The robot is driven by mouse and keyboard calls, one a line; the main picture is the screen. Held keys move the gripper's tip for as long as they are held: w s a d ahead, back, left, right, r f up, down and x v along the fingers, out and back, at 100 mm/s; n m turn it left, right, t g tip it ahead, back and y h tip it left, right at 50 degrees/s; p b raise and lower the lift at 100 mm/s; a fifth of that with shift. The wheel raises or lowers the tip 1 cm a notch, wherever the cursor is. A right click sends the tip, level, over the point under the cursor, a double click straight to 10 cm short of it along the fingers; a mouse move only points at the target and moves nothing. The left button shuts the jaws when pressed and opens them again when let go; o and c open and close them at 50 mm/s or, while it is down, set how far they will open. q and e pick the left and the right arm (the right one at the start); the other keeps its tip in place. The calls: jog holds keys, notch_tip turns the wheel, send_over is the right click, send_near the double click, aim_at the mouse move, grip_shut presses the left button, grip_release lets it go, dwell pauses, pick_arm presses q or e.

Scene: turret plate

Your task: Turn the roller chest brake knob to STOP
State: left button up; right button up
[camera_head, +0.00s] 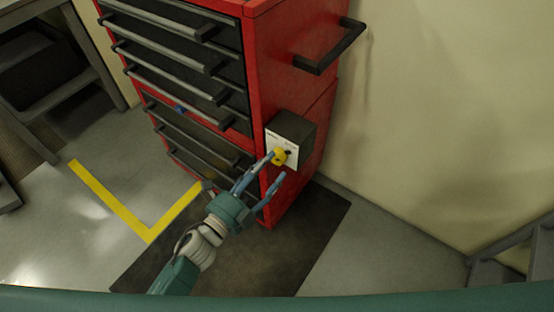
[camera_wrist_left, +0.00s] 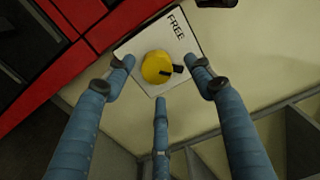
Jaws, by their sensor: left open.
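The roller chest (camera_head: 280,80) is red with black drawers and stands at the top centre in the head view. A dark brake box with a white label plate (camera_head: 284,140) is fixed low on its side. The yellow brake knob (camera_head: 279,157) sits on that plate. In the left wrist view the knob (camera_wrist_left: 156,67) is round with a black mark pointing right, and the plate (camera_wrist_left: 180,38) reads FREE at upper right. No STOP lettering is legible. My left gripper (camera_head: 273,170) is open, its fingers spread around the knob without a visible grip. My right gripper is not in view.
A black handle (camera_head: 335,50) juts from the chest's upper side. A dark mat (camera_head: 200,262) lies below the chest. Yellow floor tape (camera_head: 112,200) is at left. A grey shelf (camera_head: 50,60) stands at upper left, and grey steps (camera_head: 500,262) are at lower right.

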pick_arm(q)
jog(key=v, duration=0.8)
jog(key=shift+s+r, duration=0.15)
jog(key=shift+s, duration=0.1)
jog(key=s+a+f+n+g+y, duration=0.1)
jog(key=s+a+f+n+y, duration=0.2)
jog(key=f, duration=0.7)
jog(key=s+a+f+n+g+y, duration=0.15)
jog(key=a+f+n, duration=0.35)
jog(key=f, duration=0.5)
jog(key=s+a+f+n+g+y, duration=0.1)
jog(key=a+f+n+g+y, duration=0.2)
jog(key=f, duration=0.7)
jog(key=s+a+f+n+g+y, duration=0.1)
jog(key=s+f+n, duration=0.3)
jog(key=s, duration=0.6)
jog(key=s+a+f+n+g+y, duration=0.1)
jog(key=s+a+f+n+g, duration=0.2)
jog(key=s+f, duration=0.5)
jog(key=s+a+f+n+g+y, duration=0.1)
jog(key=s+a+f+n+g, duration=0.1)
jog(key=s+f+n+g, duration=0.2)
jog(key=s+f+n, duration=0.1)
jog(key=s+f, duration=0.2)
jog(key=s, duration=0.5)
jog(key=shift+s, duration=0.15)
jog(key=shift+a, duration=0.15)
jog(key=shift+d, duration=0.25)
